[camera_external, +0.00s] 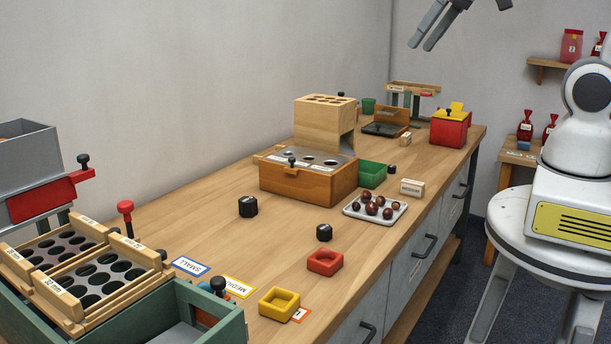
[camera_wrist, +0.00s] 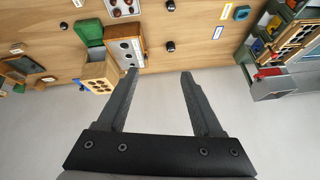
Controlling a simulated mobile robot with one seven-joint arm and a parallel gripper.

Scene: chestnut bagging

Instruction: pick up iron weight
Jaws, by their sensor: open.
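Two black iron weights stand upright on the workbench. The larger one (camera_external: 248,206) is near the bench's middle, left of the orange-brown wooden box; it also shows in the wrist view (camera_wrist: 170,46). The smaller one (camera_external: 324,232) is nearer the front edge, behind the red square dish; it also shows at the top of the wrist view (camera_wrist: 170,5). My gripper (camera_external: 420,46) is high above the bench at the top of the external view. In the wrist view my gripper (camera_wrist: 159,73) has its fingers wide apart with nothing between them.
The wooden box (camera_external: 308,185) with a tower stands right of the larger weight. A chestnut tray (camera_external: 394,217), a green bin (camera_external: 372,174), a red dish (camera_external: 325,262) and a yellow dish (camera_external: 279,304) are nearby. A sorting rack (camera_external: 160,262) fills the left. Bench around the larger weight is clear.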

